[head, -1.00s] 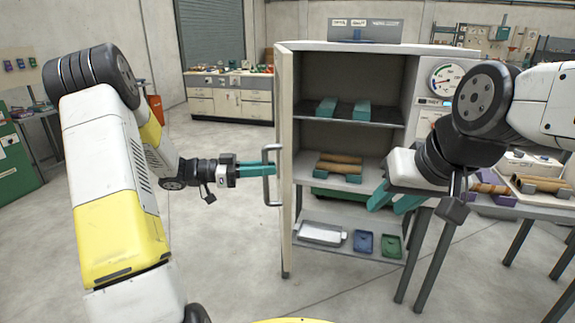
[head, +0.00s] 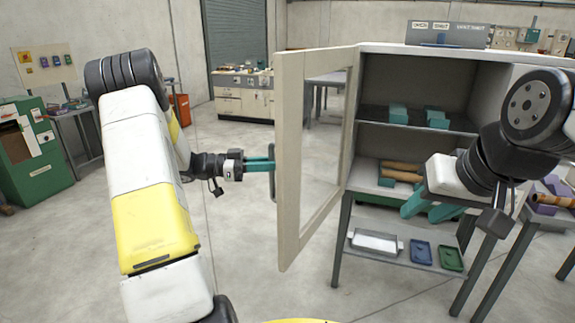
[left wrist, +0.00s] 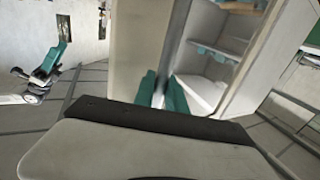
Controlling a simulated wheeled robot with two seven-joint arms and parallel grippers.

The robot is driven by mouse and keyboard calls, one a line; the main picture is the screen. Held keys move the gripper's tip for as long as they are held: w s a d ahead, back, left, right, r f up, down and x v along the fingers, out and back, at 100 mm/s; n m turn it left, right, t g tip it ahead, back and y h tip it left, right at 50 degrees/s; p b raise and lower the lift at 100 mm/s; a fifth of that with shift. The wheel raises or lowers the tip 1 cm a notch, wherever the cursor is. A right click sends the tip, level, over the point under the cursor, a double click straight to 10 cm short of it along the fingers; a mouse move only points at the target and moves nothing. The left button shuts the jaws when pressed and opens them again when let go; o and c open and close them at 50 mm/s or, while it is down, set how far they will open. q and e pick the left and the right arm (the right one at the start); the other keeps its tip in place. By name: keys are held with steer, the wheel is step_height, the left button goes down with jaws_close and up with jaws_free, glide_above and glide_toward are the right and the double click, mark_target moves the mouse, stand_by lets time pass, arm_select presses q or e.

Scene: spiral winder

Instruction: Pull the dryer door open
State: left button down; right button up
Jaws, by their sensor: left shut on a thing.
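The dryer door (head: 289,165) is a pale framed panel with a window, swung partly open on the left of the dryer cabinet (head: 500,85). My left gripper (head: 268,164) is shut on the door handle (head: 274,182), a grey bar partly hidden behind the fingers and the door edge. In the left wrist view its teal fingers (left wrist: 165,95) show beside the door panel (left wrist: 140,50). My right gripper (head: 428,208) has teal fingers with a gap between them. It is in front of the cabinet's right side and holds nothing visible.
Inside the cabinet are teal blocks (head: 398,114) on the upper shelf and brown rolls (head: 402,167) below. A lower shelf holds a white tray (head: 374,242), a blue tray (head: 421,252) and a green tray (head: 451,258). Floor left of the door is clear.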

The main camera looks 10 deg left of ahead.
arm_select(q)
steer(key=shift+w+a, duration=0.1)
steer(key=c, duration=1.4)
jaws_free()
steer(key=shift+o, duration=0.2)
steer(key=v, duration=0.7)
steer(key=shift+a, duration=0.35)
